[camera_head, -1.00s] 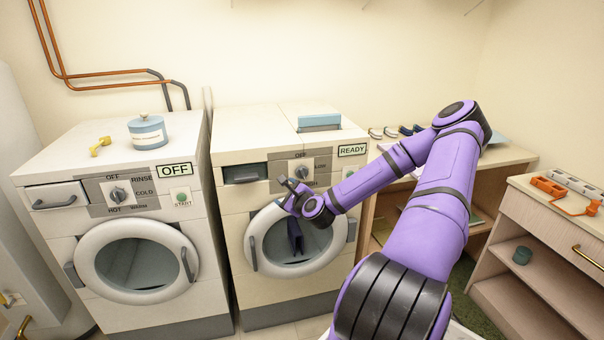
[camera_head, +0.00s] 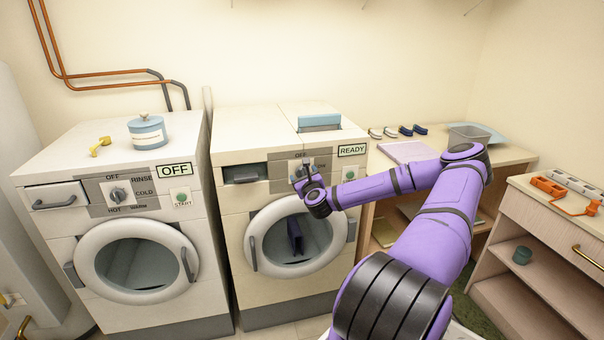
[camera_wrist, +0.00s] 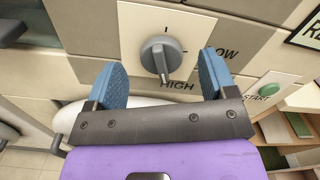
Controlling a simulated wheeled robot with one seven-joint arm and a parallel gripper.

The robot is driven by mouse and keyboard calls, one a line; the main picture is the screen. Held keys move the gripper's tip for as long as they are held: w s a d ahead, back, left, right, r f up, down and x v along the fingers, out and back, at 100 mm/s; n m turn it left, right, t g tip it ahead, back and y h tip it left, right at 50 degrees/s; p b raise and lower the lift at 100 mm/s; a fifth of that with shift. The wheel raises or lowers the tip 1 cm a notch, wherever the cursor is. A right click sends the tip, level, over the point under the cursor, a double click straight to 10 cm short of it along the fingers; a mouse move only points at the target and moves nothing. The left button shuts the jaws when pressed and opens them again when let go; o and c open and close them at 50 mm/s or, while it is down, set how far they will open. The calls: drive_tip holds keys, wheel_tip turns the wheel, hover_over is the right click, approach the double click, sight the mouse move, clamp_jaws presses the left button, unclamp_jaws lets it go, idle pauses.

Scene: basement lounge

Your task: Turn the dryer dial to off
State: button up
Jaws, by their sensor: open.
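The dryer (camera_head: 231,205) is the right-hand machine, with a READY display (camera_head: 352,150). Its grey dial (camera_wrist: 160,57) sits on a light panel in the wrist view, with LOW to its right and HIGH below. The dial's pale pointer mark faces down, toward HIGH. In the head view the OFF label shows above the dial, and my gripper partly hides the dial. My gripper (camera_wrist: 161,76) is open, with one blue fingertip to the left of the dial and one to the right. The fingers appear apart from it.
A washer (camera_head: 70,245) with an OFF display stands left of the dryer. The dryer's green START button (camera_wrist: 271,90) is right of the dial. The round dryer door (camera_head: 262,217) is below, with a dark item inside. A wooden table (camera_head: 510,154) stands to the right.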

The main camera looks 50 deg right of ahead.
sight(302, 172)
drive_tip(key=shift+x, duration=1.55)
drive_tip(key=c, duration=0.9)
